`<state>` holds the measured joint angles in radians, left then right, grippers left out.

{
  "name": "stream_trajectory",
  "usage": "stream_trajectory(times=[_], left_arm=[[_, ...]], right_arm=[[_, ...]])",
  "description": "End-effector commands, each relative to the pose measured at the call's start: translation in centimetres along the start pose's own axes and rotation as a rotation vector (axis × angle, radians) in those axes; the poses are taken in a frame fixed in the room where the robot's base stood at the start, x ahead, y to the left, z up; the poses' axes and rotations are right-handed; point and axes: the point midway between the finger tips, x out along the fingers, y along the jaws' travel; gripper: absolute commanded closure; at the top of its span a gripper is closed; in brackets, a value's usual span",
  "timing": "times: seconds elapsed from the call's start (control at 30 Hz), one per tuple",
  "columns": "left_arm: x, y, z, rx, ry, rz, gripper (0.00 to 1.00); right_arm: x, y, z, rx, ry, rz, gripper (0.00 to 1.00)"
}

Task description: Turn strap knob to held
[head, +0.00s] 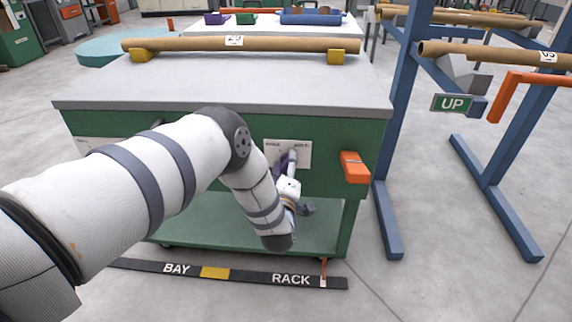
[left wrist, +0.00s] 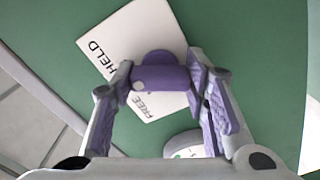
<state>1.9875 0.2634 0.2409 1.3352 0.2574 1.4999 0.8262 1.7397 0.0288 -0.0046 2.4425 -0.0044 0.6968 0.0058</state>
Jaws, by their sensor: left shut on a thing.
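The strap knob (left wrist: 158,76) is purple, with a rounded back and a small pale dot near one end. It sits over a white label plate (left wrist: 118,38) that reads HELD and FREE, on a green panel. Which word the knob points to I cannot tell. In the head view the plate (head: 300,148) is on the front of the green cart, partly hidden by my gripper. My left gripper (head: 287,160) reaches that plate. In the left wrist view its purple-padded fingers (left wrist: 162,90) are on both sides of the knob, shut on it. My right gripper is not in view.
An orange handle (head: 355,167) sticks out right of the plate. A cardboard tube (head: 190,44) rests on yellow blocks on the grey cart top (head: 210,82). A blue frame (head: 392,130) with an UP sign (head: 452,103) stands right. A BAY RACK floor strip (head: 245,275) lies in front.

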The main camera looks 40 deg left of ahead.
Motion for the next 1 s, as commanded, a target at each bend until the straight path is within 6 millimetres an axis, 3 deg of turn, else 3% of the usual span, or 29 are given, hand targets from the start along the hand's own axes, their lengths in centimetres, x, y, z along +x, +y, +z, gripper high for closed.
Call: stream_trajectory(times=[0.4, 0.97, 1.0], left_arm=[[-0.03, -0.02, -0.01, 0.18, 0.0, 0.0, 0.87], [-0.04, -0.06, 0.0, 0.21, 0.0, -0.001, 0.87], [-0.04, -0.06, 0.0, 0.21, 0.0, -0.001, 0.54]], right_arm=[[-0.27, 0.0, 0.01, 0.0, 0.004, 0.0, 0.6], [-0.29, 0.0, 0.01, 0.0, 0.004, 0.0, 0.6], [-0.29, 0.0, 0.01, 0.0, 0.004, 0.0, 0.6]])
